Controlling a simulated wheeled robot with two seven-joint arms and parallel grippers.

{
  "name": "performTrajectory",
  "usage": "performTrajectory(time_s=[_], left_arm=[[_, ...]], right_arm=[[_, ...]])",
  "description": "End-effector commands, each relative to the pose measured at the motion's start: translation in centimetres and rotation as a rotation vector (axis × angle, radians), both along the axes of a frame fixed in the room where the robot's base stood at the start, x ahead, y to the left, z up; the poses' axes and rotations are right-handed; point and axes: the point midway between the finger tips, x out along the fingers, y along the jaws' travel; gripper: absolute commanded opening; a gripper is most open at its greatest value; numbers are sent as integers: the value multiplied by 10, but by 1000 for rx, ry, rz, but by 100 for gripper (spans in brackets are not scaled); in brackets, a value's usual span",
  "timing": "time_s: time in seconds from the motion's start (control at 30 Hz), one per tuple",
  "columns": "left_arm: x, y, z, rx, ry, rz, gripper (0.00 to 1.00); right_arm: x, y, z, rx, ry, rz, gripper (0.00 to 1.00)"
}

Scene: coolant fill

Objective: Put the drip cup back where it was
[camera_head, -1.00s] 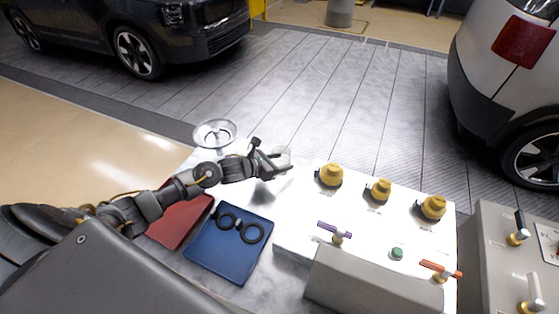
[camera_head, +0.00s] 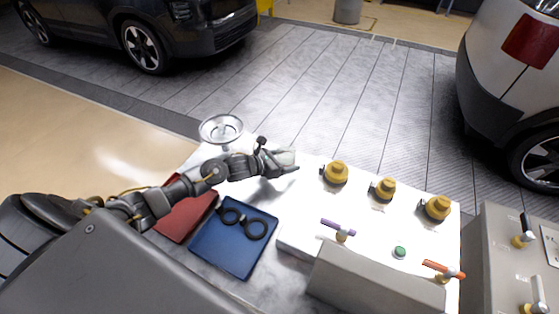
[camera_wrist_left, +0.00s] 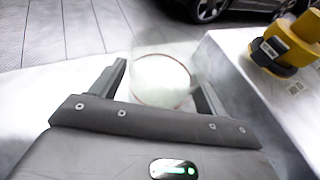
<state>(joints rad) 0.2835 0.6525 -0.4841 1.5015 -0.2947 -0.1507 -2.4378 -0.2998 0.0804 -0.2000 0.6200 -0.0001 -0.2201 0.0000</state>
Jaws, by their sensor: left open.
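The drip cup (camera_wrist_left: 162,82) is a clear, pale cup with a thin reddish-brown rim line. In the left wrist view it stands between the two fingers of my left gripper (camera_wrist_left: 160,85), which are open on either side of it. I cannot tell whether a finger touches it. In the head view the cup (camera_head: 286,157) is a faint pale shape at the fingertips of my left gripper (camera_head: 282,163), above the back of the white bench. My right gripper is not seen.
A white panel with yellow-capped fittings (camera_head: 337,172), a purple lever (camera_head: 338,227) and an orange lever (camera_head: 443,269) is to the right. A blue tray (camera_head: 232,262) with two black rings and a red tray (camera_head: 178,222) lie in front. A clear funnel-like dish (camera_head: 221,128) stands at the back left.

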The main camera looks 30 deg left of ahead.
Motion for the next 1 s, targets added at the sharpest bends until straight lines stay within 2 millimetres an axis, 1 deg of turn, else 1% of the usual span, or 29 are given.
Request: performTrajectory(time_s=[0.03, 0.1, 0.17, 0.4, 0.6, 0.7, 0.8, 1.0], left_arm=[[0, 0, 5, -1, 0, 0, 75], [-7, 5, 2, 4, 0, 1, 75], [-14, 8, 5, 3, -1, 0, 75], [-57, 29, 22, 5, 1, -2, 75], [-86, 43, 36, 4, 1, -1, 75], [-94, 48, 41, 3, 1, -1, 75], [-99, 50, 45, 0, 1, 0, 75], [-100, 50, 47, 0, 0, 0, 75]], right_arm=[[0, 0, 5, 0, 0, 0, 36], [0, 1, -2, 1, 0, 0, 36], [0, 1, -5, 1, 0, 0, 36], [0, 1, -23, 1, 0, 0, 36], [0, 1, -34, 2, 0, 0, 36], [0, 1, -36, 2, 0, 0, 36], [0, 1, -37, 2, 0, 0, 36], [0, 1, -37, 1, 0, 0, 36]])
